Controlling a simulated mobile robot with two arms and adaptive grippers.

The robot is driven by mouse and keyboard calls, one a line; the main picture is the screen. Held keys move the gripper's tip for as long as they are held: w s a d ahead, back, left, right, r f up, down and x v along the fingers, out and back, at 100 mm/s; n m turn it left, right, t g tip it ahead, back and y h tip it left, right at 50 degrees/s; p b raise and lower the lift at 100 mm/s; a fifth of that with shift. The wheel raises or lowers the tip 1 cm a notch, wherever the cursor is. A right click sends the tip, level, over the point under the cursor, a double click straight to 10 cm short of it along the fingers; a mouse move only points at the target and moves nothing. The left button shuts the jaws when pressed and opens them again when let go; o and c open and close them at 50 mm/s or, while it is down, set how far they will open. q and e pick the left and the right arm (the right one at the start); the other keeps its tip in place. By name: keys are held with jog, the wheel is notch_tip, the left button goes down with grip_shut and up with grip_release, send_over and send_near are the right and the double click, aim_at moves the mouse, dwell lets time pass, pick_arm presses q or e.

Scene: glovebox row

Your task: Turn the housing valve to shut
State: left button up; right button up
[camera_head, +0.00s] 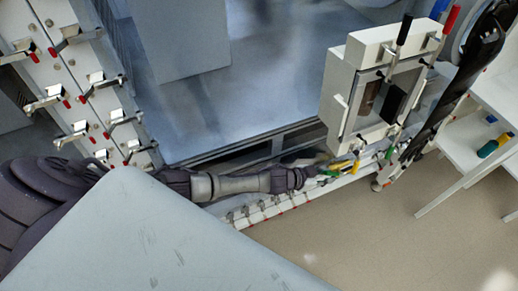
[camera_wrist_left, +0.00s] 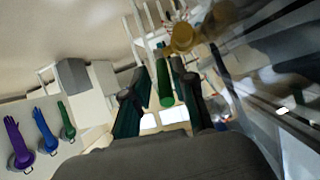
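The white housing (camera_head: 343,60) with a dark window stands right of centre in the head view. A yellow handle (camera_head: 355,168) and small green parts show at its lower front edge. I cannot tell which part is the housing valve. My left gripper (camera_head: 322,166) reaches in from the left to this edge, small and blurred there. In the left wrist view its two dark teal fingers (camera_wrist_left: 160,101) are apart. A green bar-like handle (camera_wrist_left: 165,82) shows between them, with gaps on both sides. A yellow-gold round part (camera_wrist_left: 182,38) shows beyond.
A white rail (camera_head: 265,210) with red-marked fittings runs below my left arm. A white panel with several metal levers (camera_head: 97,80) stands at left. A white table (camera_head: 460,150) stands at right; the floor (camera_head: 350,235) is clear.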

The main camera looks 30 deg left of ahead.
pick_arm(q)
notch_tip(320, 180, down, 4)
jog(key=f+t+h+b, duration=0.15)
jog(key=t+b, duration=0.25)
jog(key=b, duration=0.9)
jog(key=r+v, duration=0.1)
jog(key=v, duration=1.4)
jog(key=s+a+f+n+g+y+p, duration=0.1)
jog(key=s+a+f+n+g+y, duration=0.1)
jog(key=f, duration=0.6)
jog(key=s+a+f+n+g+y, duration=0.3)
jog(key=s+f+g+y, duration=0.1)
jog(key=f, duration=0.4)
jog(key=shift+s+a+y+p, duration=0.4)
jog(key=shift+s+y, duration=0.3)
jog(key=shift+y, duration=0.45)
